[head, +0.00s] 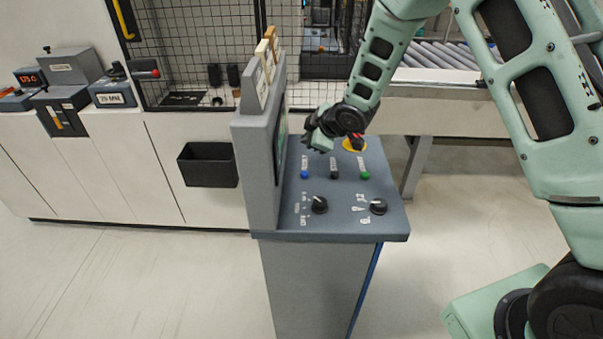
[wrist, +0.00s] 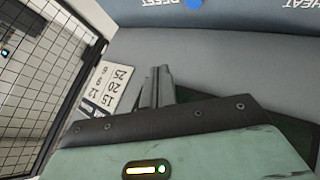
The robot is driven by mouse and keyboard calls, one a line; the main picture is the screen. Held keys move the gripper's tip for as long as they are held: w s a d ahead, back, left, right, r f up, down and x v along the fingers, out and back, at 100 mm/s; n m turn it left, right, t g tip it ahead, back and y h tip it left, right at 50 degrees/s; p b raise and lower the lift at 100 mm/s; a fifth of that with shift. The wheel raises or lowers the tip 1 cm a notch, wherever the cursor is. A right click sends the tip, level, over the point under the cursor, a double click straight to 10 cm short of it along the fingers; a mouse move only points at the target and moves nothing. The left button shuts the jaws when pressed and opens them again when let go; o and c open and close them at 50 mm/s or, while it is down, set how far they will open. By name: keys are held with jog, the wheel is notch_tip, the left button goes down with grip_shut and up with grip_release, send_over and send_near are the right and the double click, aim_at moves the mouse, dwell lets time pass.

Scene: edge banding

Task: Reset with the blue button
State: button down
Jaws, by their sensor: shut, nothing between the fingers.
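The blue button (head: 304,174) sits on the sloped top of the grey control console (head: 340,215), at the left of a row with a black and a green button. In the wrist view part of the blue button (wrist: 193,3) shows at the top edge, beside the word RESET. My gripper (head: 312,140) is over the rear left of the console, beside the upright screen and beyond the blue button in the head view. In the wrist view its fingers (wrist: 158,85) are together and empty, apart from the button.
The upright screen housing (head: 255,150) borders the panel on the left, with cards on top. Two black rotary knobs (head: 319,205) (head: 378,207) stand nearer the front. A red and yellow emergency stop (head: 355,144) is at the back right. A mesh guard (head: 190,50) stands behind.

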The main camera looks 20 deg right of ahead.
aim_at(307, 175)
jog(key=shift+f, duration=0.1)
notch_tip(307, 175, down, 9)
jog(key=b, duration=0.6)
jog(key=shift+r+b, duration=0.2)
jog(key=shift+b, duration=0.2)
dwell(1.7)
jog(key=shift+f+b, duration=0.4)
jog(key=shift+b, duration=0.05)
jog(key=shift+f+b, duration=0.5)
dwell(0.5)
jog(key=shift+r, duration=0.15)
jog(key=shift+r+p, duration=0.6)
jog(key=shift+r, duration=0.15)
